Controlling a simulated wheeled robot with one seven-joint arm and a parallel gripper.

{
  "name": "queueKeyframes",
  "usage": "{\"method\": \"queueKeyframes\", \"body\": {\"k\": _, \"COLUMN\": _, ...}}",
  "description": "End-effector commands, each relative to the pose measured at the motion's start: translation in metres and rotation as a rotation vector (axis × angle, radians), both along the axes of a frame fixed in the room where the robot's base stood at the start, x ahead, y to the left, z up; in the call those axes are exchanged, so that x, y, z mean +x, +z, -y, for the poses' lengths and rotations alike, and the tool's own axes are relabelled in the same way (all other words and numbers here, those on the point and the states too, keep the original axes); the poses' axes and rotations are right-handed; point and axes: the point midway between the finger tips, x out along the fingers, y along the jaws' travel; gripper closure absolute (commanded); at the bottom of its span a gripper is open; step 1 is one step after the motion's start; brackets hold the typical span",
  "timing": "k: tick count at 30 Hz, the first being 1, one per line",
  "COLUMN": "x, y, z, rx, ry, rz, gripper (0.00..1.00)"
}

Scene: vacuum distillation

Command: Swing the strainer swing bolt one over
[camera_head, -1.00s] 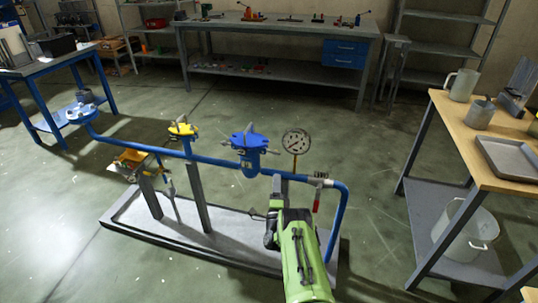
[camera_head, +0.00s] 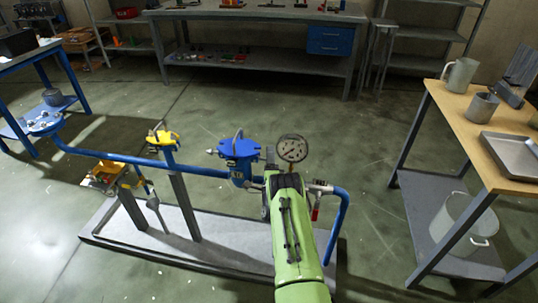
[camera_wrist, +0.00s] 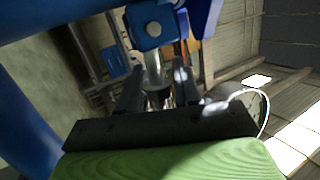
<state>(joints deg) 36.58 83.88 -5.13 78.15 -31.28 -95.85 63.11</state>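The strainer (camera_head: 240,150) is a blue body with a blue lid in the blue pipe line. A swing bolt (camera_head: 212,152) sticks out at the lid's left side.
A yellow-topped fitting (camera_head: 162,137) is to the left. A wooden-topped table (camera_head: 455,115) stands at the right. The floor behind the pipe is clear.

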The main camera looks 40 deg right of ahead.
Motion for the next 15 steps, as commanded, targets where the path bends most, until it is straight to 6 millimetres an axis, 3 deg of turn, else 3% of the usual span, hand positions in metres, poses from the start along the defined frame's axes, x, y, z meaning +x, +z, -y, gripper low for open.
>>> {"method": "queueKeyframes", "body": {"k": 1, "x": 0.0, "y": 0.0, "z": 0.0, "rx": 0.0, "ry": 0.0, "rz": 0.0, "gripper": 0.75}}
{"method": "queueKeyframes", "body": {"k": 6, "x": 0.0, "y": 0.0, "z": 0.0, "rx": 0.0, "ry": 0.0, "rz": 0.0, "gripper": 1.0}}
{"method": "queueKeyframes", "body": {"k": 10, "x": 0.001, "y": 0.002, "z": -0.001, "rx": -0.016, "ry": 0.001, "rz": -0.02, "gripper": 1.0}}
{"method": "queueKeyframes", "body": {"k": 15, "x": 0.003, "y": 0.016, "z": -0.003, "rx": -0.157, "ry": 0.004, "rz": -0.205, "gripper": 1.0}}
